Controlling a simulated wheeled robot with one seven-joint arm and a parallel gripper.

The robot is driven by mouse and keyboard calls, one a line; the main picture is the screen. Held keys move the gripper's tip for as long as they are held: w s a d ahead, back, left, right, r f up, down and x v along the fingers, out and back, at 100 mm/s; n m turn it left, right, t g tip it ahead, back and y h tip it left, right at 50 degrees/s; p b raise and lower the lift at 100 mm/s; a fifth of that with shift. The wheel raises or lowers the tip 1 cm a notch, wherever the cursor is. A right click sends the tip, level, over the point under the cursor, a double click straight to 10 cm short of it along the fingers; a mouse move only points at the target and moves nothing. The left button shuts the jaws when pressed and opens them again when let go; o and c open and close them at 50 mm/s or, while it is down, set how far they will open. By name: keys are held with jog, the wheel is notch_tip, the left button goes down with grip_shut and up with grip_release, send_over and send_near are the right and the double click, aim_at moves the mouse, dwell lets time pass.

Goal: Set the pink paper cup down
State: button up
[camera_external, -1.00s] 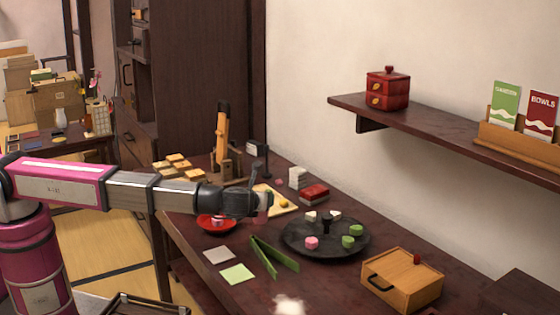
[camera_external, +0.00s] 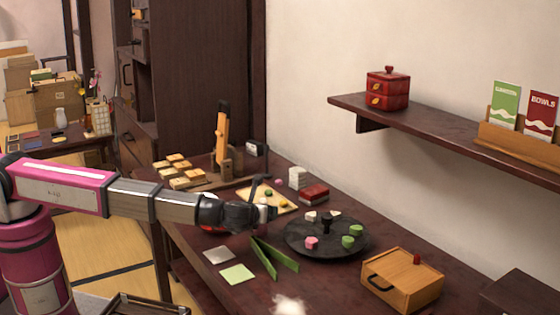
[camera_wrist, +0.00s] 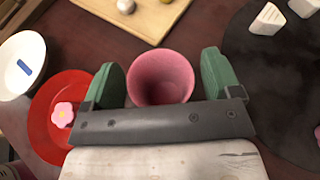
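The pink paper cup (camera_wrist: 160,78) stands between my gripper's two green fingers in the wrist view, its round mouth towards the camera. My gripper (camera_wrist: 163,80) is open around it. A narrow gap shows at the right finger; the left finger is very close to the cup's side. The cup's base is hidden, so I cannot tell whether it rests on the table. In the external view my gripper (camera_external: 268,212) is low over the dark table (camera_external: 215,285), between the red dish and the round black tray. The cup is mostly hidden there.
The red dish (camera_wrist: 42,135) with a pink flower sweet (camera_wrist: 62,114) lies left of the gripper, beside a white bowl (camera_wrist: 20,68). The round black tray (camera_external: 330,251) with sweets is to the right. A wooden board (camera_wrist: 128,24) lies beyond.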

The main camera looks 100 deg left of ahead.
jog(key=shift+r, duration=0.15)
jog(key=shift+d+r, duration=0.15)
jog(key=shift+d, duration=0.2)
jog(key=v, duration=1)
jog(key=shift+d, duration=0.3)
jog(key=shift+o, duration=0.6)
jog(key=shift+s+d+r, duration=0.15)
jog(key=shift+d+r, duration=0.1)
jog(key=shift+a, duration=0.1)
jog(key=shift+w+a+f+m+t+h, duration=0.25)
jog(key=shift+a+f+m+t+h, duration=0.65)
jog(key=shift+a, duration=0.9)
jog(key=shift+w+a+f+m+t+h, duration=0.3)
jog(key=shift+a+f+m+t+h, duration=0.3)
jog(key=shift+a+m, duration=0.85)
jog(key=shift+w+a+f+m+t+h, duration=0.25)
jog(key=shift+a+f+m+t+h, duration=0.5)
jog(key=shift+a, duration=1.45)
jog(key=shift+f, duration=0.1)
jog(key=c, duration=1.1)
